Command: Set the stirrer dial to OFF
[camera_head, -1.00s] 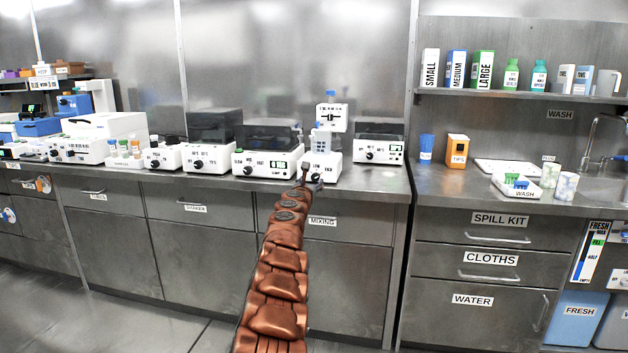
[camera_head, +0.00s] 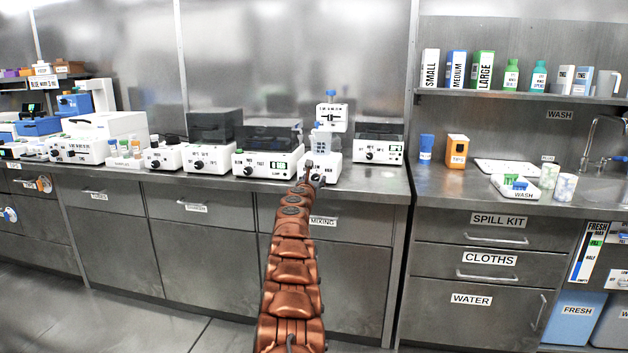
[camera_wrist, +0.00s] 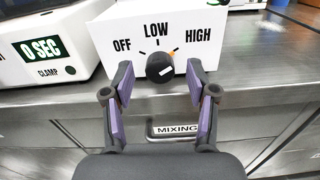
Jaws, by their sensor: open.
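The stirrer is a white box; its front panel (camera_wrist: 112,30) fills the top middle of the wrist view, with OFF at left, LOW at top and HIGH at right. The round black dial (camera_wrist: 159,68) sits below these labels. A short white mark shows on its face, and an orange mark shows at its upper right, between LOW and HIGH. My gripper (camera_wrist: 160,77) is open, with one purple-padded finger on each side of the dial. I cannot tell if either finger touches it. In the head view the stirrer (camera_head: 328,168) stands behind my gripper (camera_head: 314,172), which partly hides its front.
A white device with a green display (camera_wrist: 45,48) stands close left of the stirrer. Another device (camera_head: 378,150) stands to its right, with bare counter (camera_head: 375,180) in front. The counter edge and the MIXING drawer (camera_head: 345,232) lie below my gripper.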

